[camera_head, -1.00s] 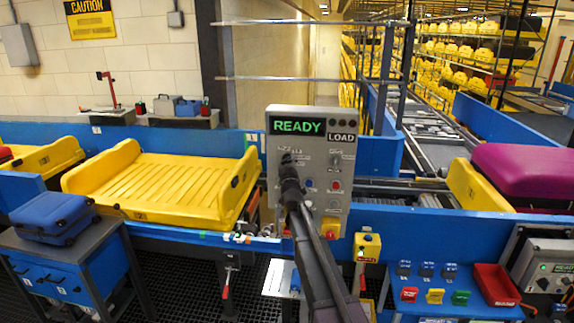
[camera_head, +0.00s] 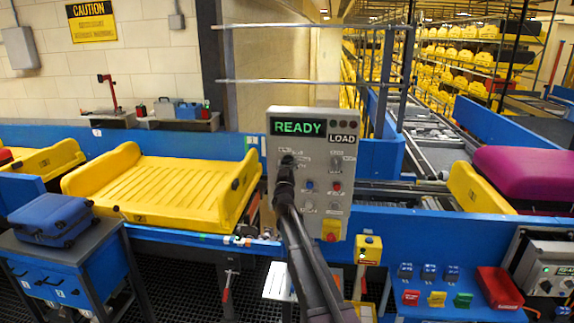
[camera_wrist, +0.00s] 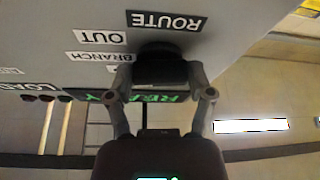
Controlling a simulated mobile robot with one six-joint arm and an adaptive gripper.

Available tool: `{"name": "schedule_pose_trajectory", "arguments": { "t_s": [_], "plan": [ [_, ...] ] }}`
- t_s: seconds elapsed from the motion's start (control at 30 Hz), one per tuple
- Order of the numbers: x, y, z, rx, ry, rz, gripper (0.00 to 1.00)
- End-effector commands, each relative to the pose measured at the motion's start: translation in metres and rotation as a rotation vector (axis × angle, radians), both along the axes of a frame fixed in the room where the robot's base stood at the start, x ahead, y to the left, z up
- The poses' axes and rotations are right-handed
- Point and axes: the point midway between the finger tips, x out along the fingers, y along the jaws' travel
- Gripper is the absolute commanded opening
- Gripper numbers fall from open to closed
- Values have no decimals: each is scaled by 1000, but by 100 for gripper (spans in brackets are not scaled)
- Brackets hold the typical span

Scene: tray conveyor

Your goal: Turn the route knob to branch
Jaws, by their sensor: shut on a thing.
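The grey control panel (camera_head: 347,205) stands in the middle of the head view, with a green READY display (camera_head: 298,127) and a LOAD label beside it. The route knob (camera_wrist: 160,66) is a black knob on the panel, under the upside-down ROUTE label (camera_wrist: 166,21) in the wrist view. OUT (camera_wrist: 101,38) and BRANCH (camera_wrist: 98,57) labels are beside it. My gripper (camera_wrist: 160,78) is shut on the knob, one finger on each side. In the head view my gripper (camera_head: 287,160) covers the panel's upper left knob. The knob's pointer is hidden, so its setting cannot be told.
Other small knobs and buttons, including a red one (camera_head: 336,187), sit close right of my gripper. A yellow-and-red stop button (camera_head: 331,230) is lower on the panel. A yellow tray (camera_head: 165,185) lies on the conveyor to the left; a magenta case (camera_head: 525,176) is at right.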

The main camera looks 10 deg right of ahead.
Motion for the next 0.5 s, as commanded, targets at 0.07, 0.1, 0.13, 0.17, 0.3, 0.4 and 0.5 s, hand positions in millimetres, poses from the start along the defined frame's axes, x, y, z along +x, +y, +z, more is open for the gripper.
{"name": "schedule_pose_trajectory", "arguments": {
  "t_s": [0.07,0.1,0.13,0.17,0.3,0.4,0.5],
  "plan": [
    [1,0,1,-1,-1,-1,21],
    [1,0,1,-2,-1,-1,21],
    [1,0,1,-2,-1,-1,21],
    [1,0,1,-2,0,-1,21],
    [1,0,0,-2,0,-1,100],
    [1,0,0,-2,0,-1,100],
    [1,0,0,-2,0,-1,100]
  ]
}}
